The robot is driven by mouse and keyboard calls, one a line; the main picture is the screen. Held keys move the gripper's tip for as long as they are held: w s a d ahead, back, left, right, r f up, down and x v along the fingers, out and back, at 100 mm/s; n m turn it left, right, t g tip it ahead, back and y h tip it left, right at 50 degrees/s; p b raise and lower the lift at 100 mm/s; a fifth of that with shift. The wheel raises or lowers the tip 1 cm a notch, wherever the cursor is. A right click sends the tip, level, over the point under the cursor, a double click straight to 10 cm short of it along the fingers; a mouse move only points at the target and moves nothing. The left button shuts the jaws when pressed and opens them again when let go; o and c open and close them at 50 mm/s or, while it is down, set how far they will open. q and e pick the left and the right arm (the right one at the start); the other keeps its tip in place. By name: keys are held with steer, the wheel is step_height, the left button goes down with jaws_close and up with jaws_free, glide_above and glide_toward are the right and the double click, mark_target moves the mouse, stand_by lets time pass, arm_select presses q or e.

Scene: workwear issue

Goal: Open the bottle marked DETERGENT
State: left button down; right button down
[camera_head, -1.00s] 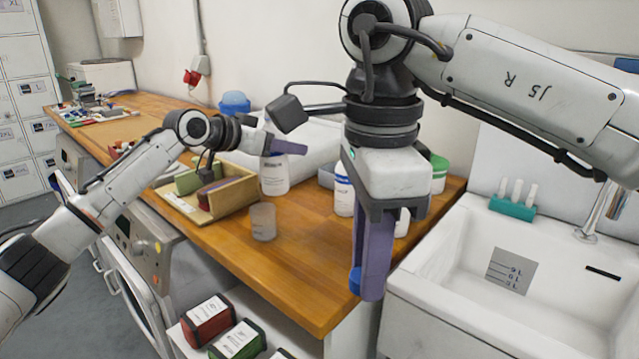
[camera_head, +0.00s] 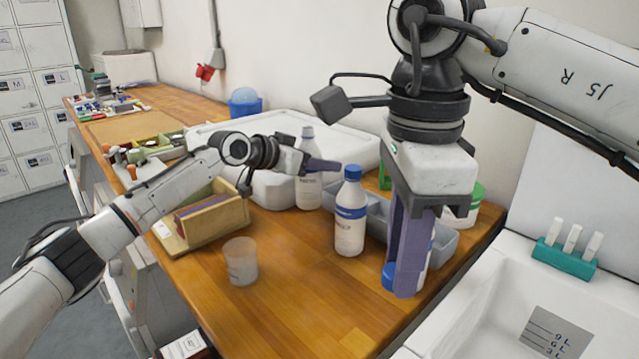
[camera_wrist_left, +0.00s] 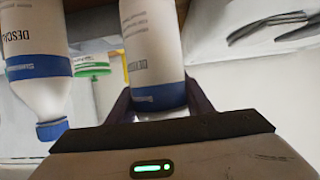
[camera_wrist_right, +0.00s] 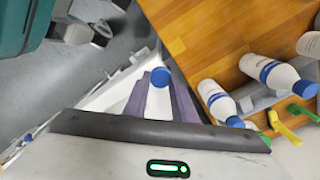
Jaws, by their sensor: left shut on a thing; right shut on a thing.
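A white bottle (camera_head: 308,190) with a blue band stands at the back of the worktop. Its upper end shows no blue cap. My left gripper (camera_head: 322,166) is shut on it near its upper end; the left wrist view also shows this bottle (camera_wrist_left: 150,50), its label only partly readable, starting "DE". My right gripper (camera_head: 404,285) points down at the right and is shut on a blue cap (camera_wrist_right: 160,77) between its fingertips, apart from the bottles. A second bottle (camera_head: 349,225), blue-capped and marked DESCA… in the left wrist view (camera_wrist_left: 35,60), stands between the grippers.
Another blue-capped bottle (camera_wrist_right: 218,100) stands beside it, mostly hidden behind my right fingers in the head view. A grey tray (camera_head: 376,215), a white tub (camera_head: 470,208) with a green lid, a clear cup (camera_head: 240,262) and a wooden box (camera_head: 228,222) are nearby. The sink (camera_head: 470,315) lies right.

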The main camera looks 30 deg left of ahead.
arm_select(q)
steer(key=shift+w+f, duration=0.1)
steer(key=shift+f, duration=2.05)
steer(key=shift+f, duration=0.15)
steer(key=c, duration=0.9)
jaws_free()
